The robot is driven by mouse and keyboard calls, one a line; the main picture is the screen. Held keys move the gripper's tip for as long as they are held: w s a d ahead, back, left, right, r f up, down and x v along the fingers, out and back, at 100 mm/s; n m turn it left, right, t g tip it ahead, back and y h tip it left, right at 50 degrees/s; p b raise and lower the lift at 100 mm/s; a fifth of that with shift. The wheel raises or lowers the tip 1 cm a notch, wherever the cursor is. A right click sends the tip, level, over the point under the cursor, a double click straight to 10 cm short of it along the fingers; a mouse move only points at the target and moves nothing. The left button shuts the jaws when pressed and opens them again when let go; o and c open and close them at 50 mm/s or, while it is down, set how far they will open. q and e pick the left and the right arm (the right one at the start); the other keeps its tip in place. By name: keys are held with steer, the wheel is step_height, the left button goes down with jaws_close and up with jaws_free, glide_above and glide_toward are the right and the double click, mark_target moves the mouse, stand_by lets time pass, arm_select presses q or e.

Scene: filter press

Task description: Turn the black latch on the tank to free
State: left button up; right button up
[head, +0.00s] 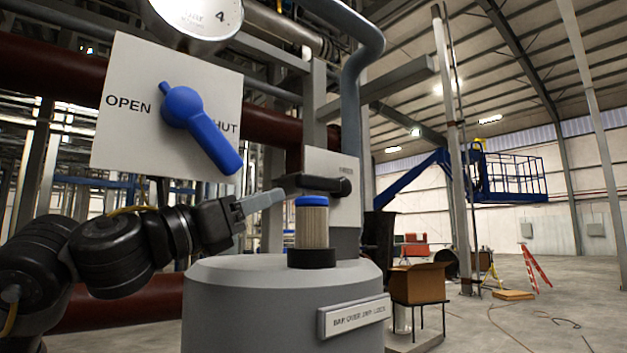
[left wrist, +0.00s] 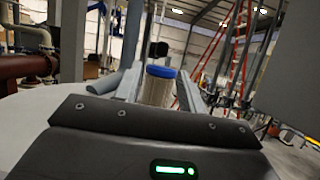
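The black latch (head: 318,184) is a bar on a pale plate (head: 342,212) behind the grey tank (head: 270,310). It lies nearly level, its free end pointing left and its round hub at the right. A filter cartridge (head: 311,225) with a blue cap stands upright in a black collar on the tank top. My left gripper (head: 280,195) is just left of the cartridge, its fingertips near the latch's free end; contact cannot be told. In the left wrist view its fingers are apart, with the cartridge (left wrist: 157,88) seen between them and a dark piece, probably the latch (left wrist: 158,49), beyond. My right gripper is not in view.
A white OPEN/SHUT panel (head: 130,130) with a blue handle (head: 205,130) hangs above my left arm, the handle pointing down right. A plate with lettering (head: 354,315) is on the tank front. A brown box on a stand (head: 418,283) is at right; open floor lies beyond.

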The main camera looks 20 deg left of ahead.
mark_target(297, 186)
arm_select(q)
steer(key=p+x, duration=0.5)
steer(key=x, duration=0.4)
steer(key=shift+w+d+r, duration=0.1)
steer(key=shift+w+d, duration=0.05)
steer(key=shift+d, duration=0.15)
steer(key=shift+w+d+r, duration=0.15)
steer(key=shift+w+d, duration=0.1)
steer(key=shift+w, duration=0.2)
steer(key=shift+c, duration=0.3)
jaws_close()
